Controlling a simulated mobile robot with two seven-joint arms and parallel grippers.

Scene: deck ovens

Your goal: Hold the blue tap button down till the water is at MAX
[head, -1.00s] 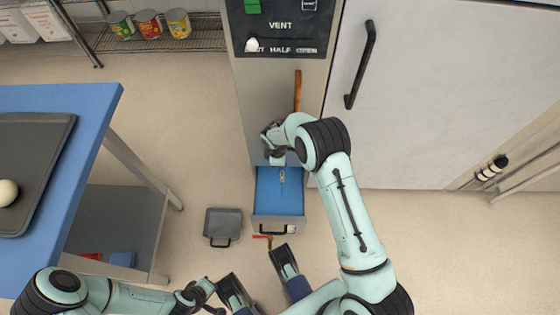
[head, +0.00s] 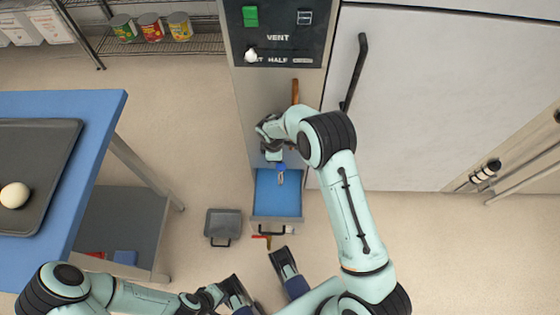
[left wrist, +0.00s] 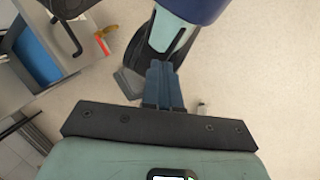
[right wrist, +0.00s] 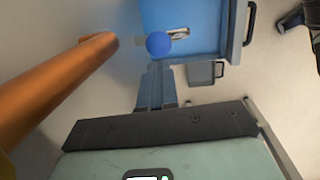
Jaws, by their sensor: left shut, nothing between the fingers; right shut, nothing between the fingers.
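The blue tap button (head: 281,167) is a small round knob on the front of the oven column, above a pulled-out drawer (head: 275,222) with a flat blue inside. It also shows in the right wrist view (right wrist: 158,44), just beyond the fingertips. A pale metal spout (right wrist: 180,34) shows beside it. My right gripper (head: 272,153) is shut and empty, close to the button; I cannot tell whether it touches. No MAX mark or water level is readable. My left gripper (head: 212,297) is shut and empty, low over the floor; its fingers show in the left wrist view (left wrist: 162,85).
An orange-brown wooden handle (right wrist: 55,80) sticks out close beside my right gripper. A control panel (head: 278,38) is above. A grey bin (head: 222,224) stands on the floor left of the drawer. A blue-topped table (head: 98,110) with a dark tray is at left.

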